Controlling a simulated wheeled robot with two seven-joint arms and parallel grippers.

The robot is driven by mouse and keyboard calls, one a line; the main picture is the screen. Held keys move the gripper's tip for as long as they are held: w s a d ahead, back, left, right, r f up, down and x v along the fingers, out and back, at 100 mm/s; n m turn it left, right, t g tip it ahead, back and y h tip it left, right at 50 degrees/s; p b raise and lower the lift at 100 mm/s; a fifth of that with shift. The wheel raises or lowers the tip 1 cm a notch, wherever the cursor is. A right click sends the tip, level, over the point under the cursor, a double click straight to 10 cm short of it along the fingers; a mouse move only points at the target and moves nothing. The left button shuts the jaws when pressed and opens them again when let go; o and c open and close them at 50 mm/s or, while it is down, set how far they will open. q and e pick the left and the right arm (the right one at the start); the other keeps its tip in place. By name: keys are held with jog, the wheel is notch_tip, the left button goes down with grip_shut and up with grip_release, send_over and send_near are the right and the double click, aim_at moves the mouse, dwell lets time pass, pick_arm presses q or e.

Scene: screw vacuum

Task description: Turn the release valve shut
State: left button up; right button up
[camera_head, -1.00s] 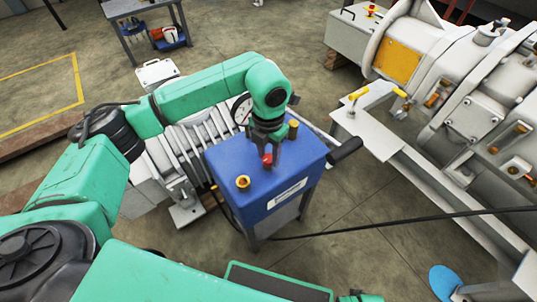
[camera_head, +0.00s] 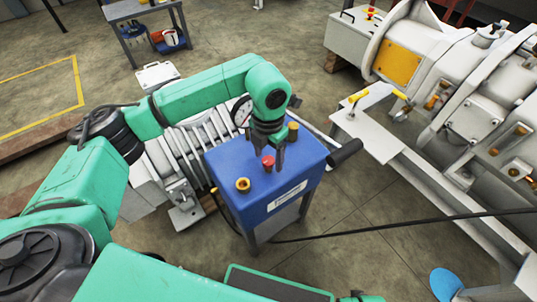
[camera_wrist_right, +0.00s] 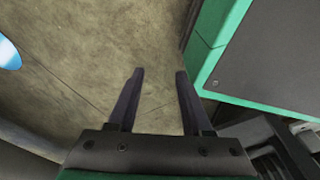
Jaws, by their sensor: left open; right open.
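A small red knob (camera_head: 268,162) stands on top of the blue box (camera_head: 226,162) of the vacuum unit; I take it to be the release valve. My left gripper (camera_head: 268,157) points down over the box top. Its fingers are open, one on either side of the red knob as seen from the head; I cannot tell whether either touches it. My right gripper (camera_wrist_right: 157,98) shows in the right wrist view, open and empty above the bare floor.
Brass fittings stand on the box top at the front left (camera_head: 242,185) and the back right (camera_head: 293,131). A black handle (camera_head: 345,152) sticks out to the right. A black hose (camera_head: 400,225) crosses the floor. Large grey machinery (camera_head: 470,130) fills the right side.

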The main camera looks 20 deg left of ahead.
aim_at(268, 160)
pick_arm(q)
notch_tip(268, 160, up, 15)
jog(key=p, duration=0.1)
jog(key=shift+f, duration=0.2)
pick_arm(e)
jog(key=shift+s+d+f, duration=0.15)
jog(key=shift+s+f, duration=0.1)
jog(key=shift+s, duration=0.35)
jog(key=shift+s+d+f, duration=0.1)
jog(key=shift+s+f, duration=0.1)
jog(key=shift+s, duration=0.4)
